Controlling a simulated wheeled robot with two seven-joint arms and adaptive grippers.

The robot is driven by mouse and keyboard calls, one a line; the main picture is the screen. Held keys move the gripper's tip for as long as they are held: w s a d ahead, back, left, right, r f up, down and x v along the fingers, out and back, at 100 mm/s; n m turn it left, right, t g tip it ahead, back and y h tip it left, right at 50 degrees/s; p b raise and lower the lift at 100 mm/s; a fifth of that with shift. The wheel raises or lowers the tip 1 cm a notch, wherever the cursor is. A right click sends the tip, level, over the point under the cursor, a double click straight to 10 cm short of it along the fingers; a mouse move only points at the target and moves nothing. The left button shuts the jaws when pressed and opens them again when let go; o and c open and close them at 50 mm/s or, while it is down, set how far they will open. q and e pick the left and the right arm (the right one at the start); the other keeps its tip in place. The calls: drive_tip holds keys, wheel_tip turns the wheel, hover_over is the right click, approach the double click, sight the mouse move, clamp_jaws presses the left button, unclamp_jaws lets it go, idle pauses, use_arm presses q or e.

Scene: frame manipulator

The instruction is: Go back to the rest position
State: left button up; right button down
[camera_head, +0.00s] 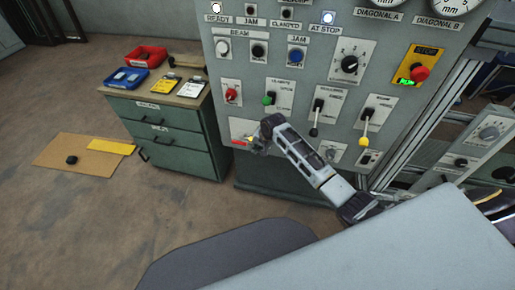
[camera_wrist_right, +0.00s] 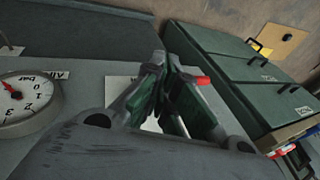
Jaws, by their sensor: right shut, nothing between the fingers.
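My right gripper (camera_head: 253,144) is in front of the lower left part of the grey control panel (camera_head: 222,62). Its arm reaches in from the lower right. A small red part (camera_head: 239,142) on a pale plate shows just left of the fingertips; whether they touch it I cannot tell. In the right wrist view the fingers of my right gripper (camera_wrist_right: 174,82) are together and hold nothing. A red tip (camera_wrist_right: 202,80) shows right beside them. My left gripper is in neither view.
Left of the panel stands a green drawer cabinet (camera_head: 168,137) with a red bin (camera_head: 146,55) and a blue bin (camera_head: 127,77) on top. A cardboard sheet (camera_head: 80,155) lies on the floor. A pressure gauge (camera_wrist_right: 27,103) shows in the wrist view.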

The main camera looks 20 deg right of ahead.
drive_tip(key=shift+s+d, duration=0.1)
drive_tip(key=shift+s, duration=0.2)
idle(0.4)
drive_tip(key=s+d+f+n+h, duration=0.1)
drive_tip(key=s+d+f, duration=0.1)
drive_tip(key=s+f, duration=0.65)
drive_tip(key=s+d+f+n+g, duration=0.15)
drive_tip(key=s+f, duration=0.35)
drive_tip(key=f, duration=0.6)
drive_tip(key=s+d+f+n+h, duration=0.1)
drive_tip(key=s+d+f, duration=0.1)
drive_tip(key=s+f, duration=0.55)
drive_tip(key=s+f+n, duration=0.2)
drive_tip(key=s+f, duration=0.3)
drive_tip(key=s, duration=0.6)
drive_tip(key=s+f+n+g, duration=0.1)
drive_tip(key=s+f+n, duration=0.1)
drive_tip(key=s+f, duration=0.4)
drive_tip(key=s+f+n, duration=0.2)
drive_tip(key=s+f, duration=0.3)
drive_tip(key=s, duration=1.1)
drive_tip(key=shift+s+d+f, duration=0.2)
drive_tip(key=shift+s+d, duration=0.1)
drive_tip(key=shift+s, duration=0.1)
drive_tip(key=shift+s+g, duration=0.1)
drive_tip(key=shift+g, duration=0.15)
